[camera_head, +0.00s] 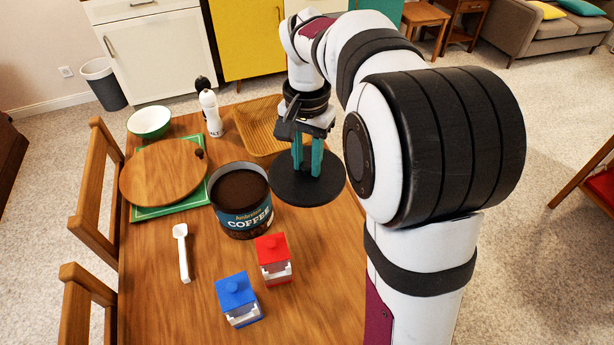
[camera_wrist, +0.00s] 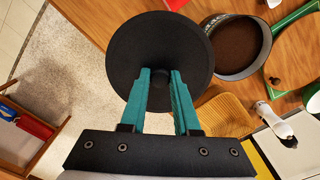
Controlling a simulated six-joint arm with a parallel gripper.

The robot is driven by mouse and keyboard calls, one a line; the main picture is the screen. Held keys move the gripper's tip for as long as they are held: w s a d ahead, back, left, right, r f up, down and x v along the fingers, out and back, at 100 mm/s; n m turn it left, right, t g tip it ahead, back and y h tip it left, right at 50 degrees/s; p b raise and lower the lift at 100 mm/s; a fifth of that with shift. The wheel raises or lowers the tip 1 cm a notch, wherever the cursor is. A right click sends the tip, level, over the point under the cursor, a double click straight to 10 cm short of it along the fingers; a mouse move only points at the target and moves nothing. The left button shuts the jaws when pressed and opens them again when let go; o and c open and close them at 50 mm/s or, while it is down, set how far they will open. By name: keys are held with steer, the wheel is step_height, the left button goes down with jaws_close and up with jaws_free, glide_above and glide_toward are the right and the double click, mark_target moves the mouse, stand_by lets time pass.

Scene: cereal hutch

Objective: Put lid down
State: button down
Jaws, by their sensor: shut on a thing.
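My gripper (camera_head: 307,160) has teal fingers pointing down, shut on the black round lid (camera_head: 290,193). In the wrist view the gripper (camera_wrist: 160,78) pinches the small knob at the middle of the lid (camera_wrist: 140,40). In the head view the lid is to the right of the open coffee can (camera_head: 243,217), which is full of dark brown coffee. The can also shows in the wrist view (camera_wrist: 243,68).
A wooden tray (camera_head: 240,128) lies behind the lid. A salt shaker (camera_head: 211,115), a bowl (camera_head: 150,122), a round wooden board (camera_head: 150,178), a white scoop (camera_head: 183,255), and red (camera_head: 272,250) and blue (camera_head: 235,292) containers stand around the can. The table's front right is clear.

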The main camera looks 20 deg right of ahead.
steer(key=w+d+f+m, duration=0.2)
steer(key=d+f+m, duration=0.45)
steer(key=m, duration=0.35)
steer(key=w+d+f+m, duration=0.2)
steer(key=d+f+m, duration=0.3)
steer(key=d+m, duration=0.4)
steer(key=shift+m, duration=0.9)
steer(key=w+a+f, duration=0.2)
steer(key=a, duration=0.1)
steer(key=w+a+f, duration=0.2)
steer(key=w+a, duration=0.1)
steer(key=w+a+f, duration=0.2)
steer(key=f, duration=0.1)
steer(key=shift+w+a+f, duration=0.1)
steer(key=shift+w+a, duration=0.05)
steer(key=shift+a, duration=0.25)
steer(key=shift+w+a+f, duration=0.15)
steer(key=shift+f, duration=2)
steer(key=shift+f, duration=0.1)
steer(key=c, duration=0.6)
jaws_free()
steer(key=shift+c, duration=0.2)
